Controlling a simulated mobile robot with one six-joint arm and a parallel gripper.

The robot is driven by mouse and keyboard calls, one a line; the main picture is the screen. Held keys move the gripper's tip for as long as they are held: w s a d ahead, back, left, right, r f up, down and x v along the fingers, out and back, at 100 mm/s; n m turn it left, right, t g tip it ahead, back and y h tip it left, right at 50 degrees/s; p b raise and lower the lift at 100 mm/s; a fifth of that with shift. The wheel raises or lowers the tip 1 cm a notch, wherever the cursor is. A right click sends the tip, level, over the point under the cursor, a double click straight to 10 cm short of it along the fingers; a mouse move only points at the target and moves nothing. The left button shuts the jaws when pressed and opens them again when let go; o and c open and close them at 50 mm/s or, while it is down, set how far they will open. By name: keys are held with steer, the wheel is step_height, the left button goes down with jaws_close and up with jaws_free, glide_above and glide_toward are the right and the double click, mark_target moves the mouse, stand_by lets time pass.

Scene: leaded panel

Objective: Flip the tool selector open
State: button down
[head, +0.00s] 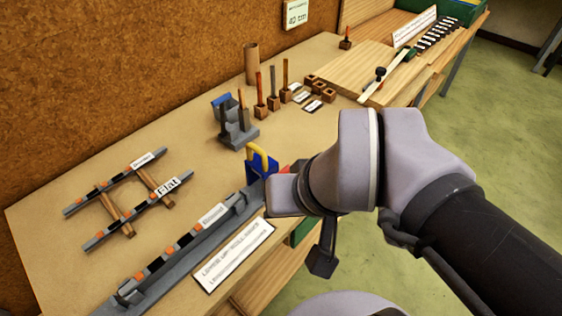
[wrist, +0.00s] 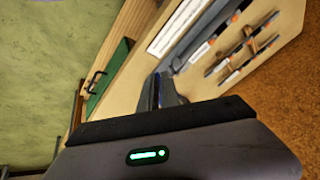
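A blue bracket with a yellow loop handle (head: 259,158) stands at the far end of a long grey rail (head: 185,258) on the bench. It may be the tool selector, but I cannot tell for sure. A bit of red shows beside it, partly hidden by my wrist. My gripper is close to the bracket, with its fingers hidden behind my wrist in the head view. In the wrist view, a narrow dark blue-grey shape (wrist: 160,92) stands out past the gripper's dark body near the end of the rail (wrist: 200,38). I cannot tell whether the fingers are open or touching anything.
Two labelled strips (head: 130,212) lie on wooden bars at the left. A grey stand (head: 236,130) and several upright tools in wooden blocks (head: 274,100) are behind the bracket. A white label (head: 234,254) lies along the bench's front edge.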

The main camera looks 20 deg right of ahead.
steer(key=w+r+n+g+p, duration=0.2)
steer(key=w+r+n+p, duration=0.3)
steer(key=r+n+p, duration=0.35)
step_height(320, 180, up, 4)
steer(key=n+g+h+p, duration=0.2)
steer(key=n+g+p, duration=0.2)
steer(key=n+p, duration=0.65)
glide_above(283, 169)
steer(key=a+b, duration=0.2)
steer(key=n, duration=0.1)
steer(key=w+n+p, duration=0.1)
steer(key=n, duration=0.1)
steer(key=f+n, duration=0.1)
steer(key=n, duration=0.1)
steer(key=w+n+g+p, duration=0.1)
steer(key=n, duration=0.1)
steer(key=shift+w+d+f+h+p, duration=0.1)
steer(key=shift+w+f+h+p, duration=0.25)
steer(key=shift+h, duration=0.05)
steer(key=f+b, duration=0.2)
steer(key=f, duration=0.2)
steer(key=s+d+f+b, duration=0.1)
steer(key=f+b, duration=0.1)
steer(key=f, duration=0.3)
steer(key=s+f+b, duration=0.1)
steer(key=f+b, duration=0.1)
steer(key=f, duration=0.2)
steer(key=shift+s+d+f, duration=0.15)
steer(key=shift+s+f, duration=0.05)
steer(key=shift+f, duration=0.15)
